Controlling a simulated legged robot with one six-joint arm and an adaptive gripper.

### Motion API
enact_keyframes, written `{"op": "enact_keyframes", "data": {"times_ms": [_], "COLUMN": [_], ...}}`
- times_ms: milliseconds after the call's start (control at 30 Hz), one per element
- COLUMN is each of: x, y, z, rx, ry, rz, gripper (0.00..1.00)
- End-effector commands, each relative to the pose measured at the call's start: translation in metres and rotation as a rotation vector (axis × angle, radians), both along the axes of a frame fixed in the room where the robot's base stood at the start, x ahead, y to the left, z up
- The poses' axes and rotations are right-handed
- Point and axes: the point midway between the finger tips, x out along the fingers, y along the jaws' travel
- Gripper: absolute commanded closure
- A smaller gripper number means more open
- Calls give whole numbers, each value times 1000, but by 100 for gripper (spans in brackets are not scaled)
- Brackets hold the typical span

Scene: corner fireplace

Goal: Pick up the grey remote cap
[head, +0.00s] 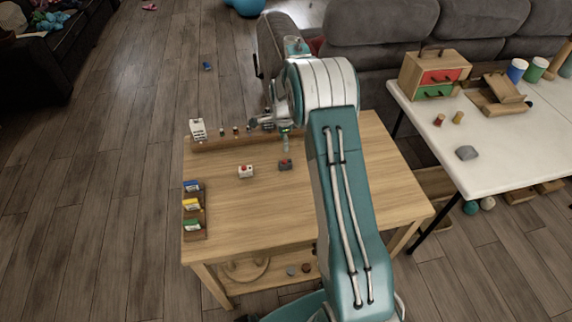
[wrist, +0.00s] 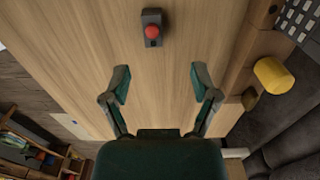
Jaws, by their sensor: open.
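A small dark grey box with a round red button lies on the wooden table (head: 230,220), and I take it for the grey remote cap (head: 285,164). In the wrist view the grey remote cap (wrist: 152,17) is at the top, a little left of centre, ahead of my fingertips and apart from them. My gripper (wrist: 160,82) is open and empty, its two fingers spread over bare wood. In the head view my gripper hangs above the table's back part, partly hidden by my arm. A white box with a red button (head: 246,171) lies left of the grey one.
A wooden ledge (head: 215,143) with small items runs along the table's back, with a white keypad-like object (head: 198,130) at its left. A rack (head: 205,222) of coloured packets is at the left edge. A white table (head: 500,170) stands right. The table's front is clear.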

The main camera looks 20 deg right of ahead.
Motion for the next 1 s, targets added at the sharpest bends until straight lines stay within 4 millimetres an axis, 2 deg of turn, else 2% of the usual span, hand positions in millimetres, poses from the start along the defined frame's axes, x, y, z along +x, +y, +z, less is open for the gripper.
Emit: {"op": "enact_keyframes", "data": {"times_ms": [200, 467, 700, 800, 967, 1000], "x": [-2, -4, -10, -10, -10, -10], "y": [0, -1, -3, -3, -3, -3], "z": [-34, -58, -94, -102, -102, -102], "rx": [1, 0, 1, 0, 0, 0], "ry": [5, 1, 3, 2, 0, 0], "rz": [3, 4, 5, 5, 5, 5], "gripper": [23, 23, 23, 23, 23, 27]}}
